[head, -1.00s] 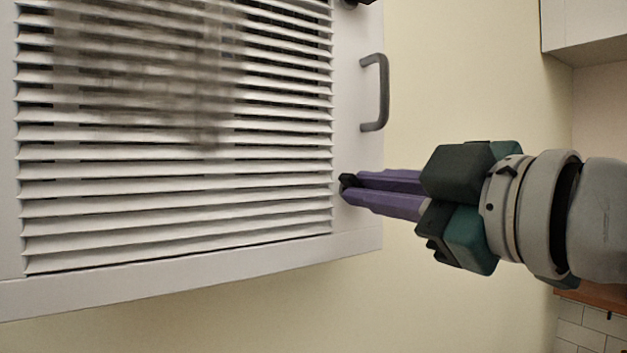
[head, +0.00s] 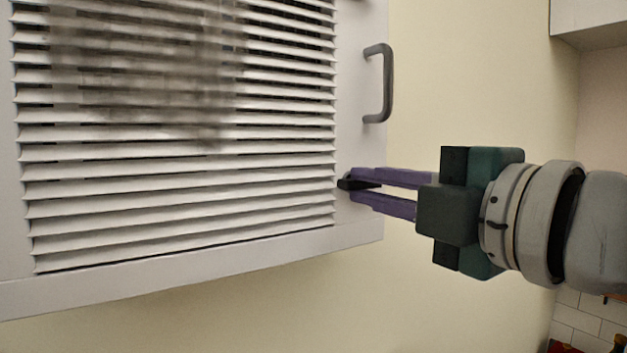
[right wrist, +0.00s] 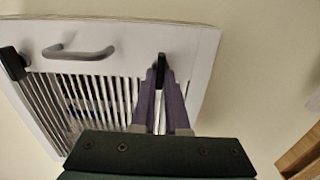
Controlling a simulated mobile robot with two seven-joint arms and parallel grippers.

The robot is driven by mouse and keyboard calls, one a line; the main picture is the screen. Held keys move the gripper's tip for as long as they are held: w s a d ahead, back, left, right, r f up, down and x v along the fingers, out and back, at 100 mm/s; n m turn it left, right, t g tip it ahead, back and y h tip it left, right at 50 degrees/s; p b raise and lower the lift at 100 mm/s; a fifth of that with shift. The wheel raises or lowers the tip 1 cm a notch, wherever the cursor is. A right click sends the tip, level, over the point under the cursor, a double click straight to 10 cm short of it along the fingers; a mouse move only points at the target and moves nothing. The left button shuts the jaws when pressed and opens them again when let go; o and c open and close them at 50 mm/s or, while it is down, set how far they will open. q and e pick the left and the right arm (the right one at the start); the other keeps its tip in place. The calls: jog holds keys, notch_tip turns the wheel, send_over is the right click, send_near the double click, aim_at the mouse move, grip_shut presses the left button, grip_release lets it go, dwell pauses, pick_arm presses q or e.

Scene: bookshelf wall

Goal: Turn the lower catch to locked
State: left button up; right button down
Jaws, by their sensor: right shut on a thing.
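The lower catch (head: 345,184) is a small black lever on the white frame of the louvred door, near the door's lower right corner in the head view. Its lever lies roughly level there. My right gripper (head: 354,185) has its purple fingers shut on the catch, one finger above and one below it. In the right wrist view the catch (right wrist: 161,61) stands up between the tips of my right gripper (right wrist: 162,78). The fingers hide part of it. My left gripper is not in view.
The louvred door (head: 190,262) has a grey bar handle (head: 386,85) above the catch. Another black catch (right wrist: 13,64) shows at the left of the right wrist view. A white cabinet (head: 590,20) is at the upper right. Bare wall lies right of the door.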

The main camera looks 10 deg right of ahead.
dwell(0.4)
jog(key=c, duration=0.9)
grip_release()
jog(key=shift+s+d+f+b, duration=0.1)
jog(key=shift+s+d+b, duration=0.05)
jog(key=shift+s+b, duration=0.15)
jog(key=shift+p+v, duration=1.15)
jog(key=shift+v, duration=3.45)
